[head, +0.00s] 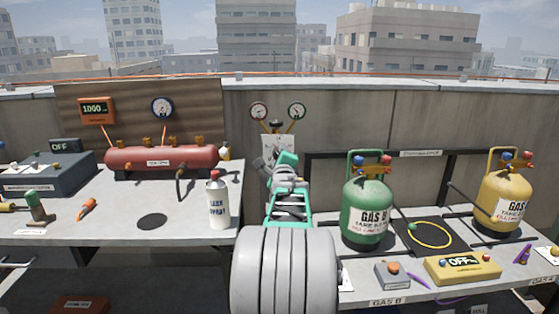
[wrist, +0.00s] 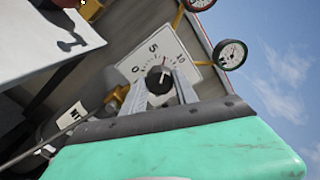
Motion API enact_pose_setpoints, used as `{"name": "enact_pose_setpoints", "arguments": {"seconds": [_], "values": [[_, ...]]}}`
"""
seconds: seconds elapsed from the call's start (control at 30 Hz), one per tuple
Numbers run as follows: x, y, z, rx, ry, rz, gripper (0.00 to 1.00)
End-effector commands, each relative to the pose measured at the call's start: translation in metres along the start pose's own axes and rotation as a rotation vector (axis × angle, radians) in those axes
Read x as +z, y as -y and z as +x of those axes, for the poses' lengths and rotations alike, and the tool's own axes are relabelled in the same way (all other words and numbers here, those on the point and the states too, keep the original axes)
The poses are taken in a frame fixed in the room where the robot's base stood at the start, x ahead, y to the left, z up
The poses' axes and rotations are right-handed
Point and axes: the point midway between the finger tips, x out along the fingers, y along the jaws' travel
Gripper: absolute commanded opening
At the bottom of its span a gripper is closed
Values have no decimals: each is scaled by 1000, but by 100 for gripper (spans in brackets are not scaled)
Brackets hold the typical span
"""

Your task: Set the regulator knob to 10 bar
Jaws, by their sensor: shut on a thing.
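The regulator knob (wrist: 159,80) is a dark round knob on a white dial plate (wrist: 172,48) marked 0, 5 and 10. In the wrist view the plate is tilted, and a small light and red mark on the knob points roughly between 5 and 10; its exact reading is too small to tell. My gripper (wrist: 160,92) is shut on the knob, with one grey finger on each side. In the head view my gripper (head: 271,162) is at the plate (head: 278,145) on the wall and hides the knob.
Two gauges (head: 258,111) (head: 297,111) sit above the plate. A leak spray bottle (head: 218,203) stands left of my arm, near the red tank (head: 160,159). The green gas bottle (head: 368,212) stands close on the right, beside a black rail (head: 330,154).

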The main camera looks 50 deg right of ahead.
Motion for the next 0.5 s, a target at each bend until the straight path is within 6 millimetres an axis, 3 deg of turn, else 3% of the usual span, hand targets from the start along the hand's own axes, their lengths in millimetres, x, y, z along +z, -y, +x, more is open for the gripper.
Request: {"name": "enact_pose_setpoints", "arguments": {"seconds": [0.5], "values": [[-1,-2,0,2,-1,451,0]]}}
